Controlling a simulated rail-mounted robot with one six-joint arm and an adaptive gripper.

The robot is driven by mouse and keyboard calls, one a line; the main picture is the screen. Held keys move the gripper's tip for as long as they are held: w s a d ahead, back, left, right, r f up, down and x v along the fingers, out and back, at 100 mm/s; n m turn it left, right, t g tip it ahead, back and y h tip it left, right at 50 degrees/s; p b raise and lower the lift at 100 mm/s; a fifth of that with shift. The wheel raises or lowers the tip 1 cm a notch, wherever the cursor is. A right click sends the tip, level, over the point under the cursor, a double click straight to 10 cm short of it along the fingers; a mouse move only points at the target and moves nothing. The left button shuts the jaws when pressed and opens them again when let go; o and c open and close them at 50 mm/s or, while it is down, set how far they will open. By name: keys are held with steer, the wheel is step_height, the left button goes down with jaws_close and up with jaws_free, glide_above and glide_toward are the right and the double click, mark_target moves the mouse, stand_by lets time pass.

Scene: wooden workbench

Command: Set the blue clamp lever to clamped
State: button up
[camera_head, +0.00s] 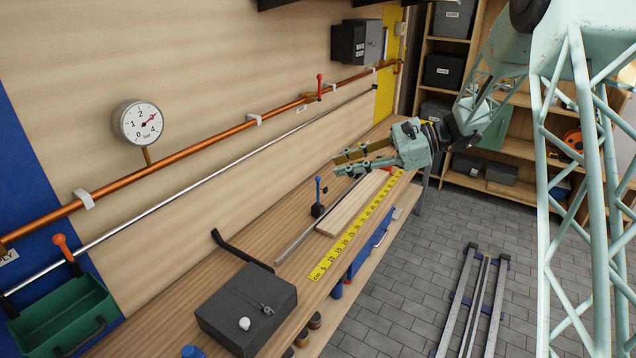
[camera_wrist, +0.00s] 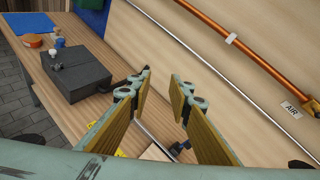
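The blue clamp lever (camera_head: 318,188) stands upright on a small dark clamp base (camera_head: 318,210) on the workbench, beside a grey rail and a pale wooden board (camera_head: 352,204). My gripper (camera_head: 338,164) is open and empty, above the bench and just right of the lever and higher than its top, apart from it. In the wrist view my gripper (camera_wrist: 160,80) shows its two fingers spread, with bare bench and wall between the tips. A small dark and blue piece, likely the clamp (camera_wrist: 182,148), shows low between the fingers, partly hidden by the right finger.
A dark box (camera_head: 246,308) with a white knob stands at the near end of the bench. A black bent bar (camera_head: 240,250) lies behind it. A yellow ruler (camera_head: 350,232) runs along the front edge. A copper pipe (camera_head: 200,146) with a red-handled valve (camera_head: 319,88) runs along the wall.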

steer(key=w+d+f+m+t+y, duration=0.1)
steer(key=w+f+m+t+y, duration=0.15)
steer(key=w+f, duration=0.65)
steer(key=m+t+y, duration=0.1)
steer(key=m+t, duration=0.2)
steer(key=m, duration=0.2)
glide_toward(318, 182)
steer(key=d, duration=0.3)
steer(key=shift+d+n+g, duration=0.25)
steer(key=shift+d, duration=0.1)
steer(key=shift+a, duration=0.15)
steer(key=shift+b+x, duration=0.55)
steer(key=shift+x, duration=6.2)
steer(key=shift+s+r, duration=0.1)
steer(key=shift+r, duration=0.05)
jaws_close()
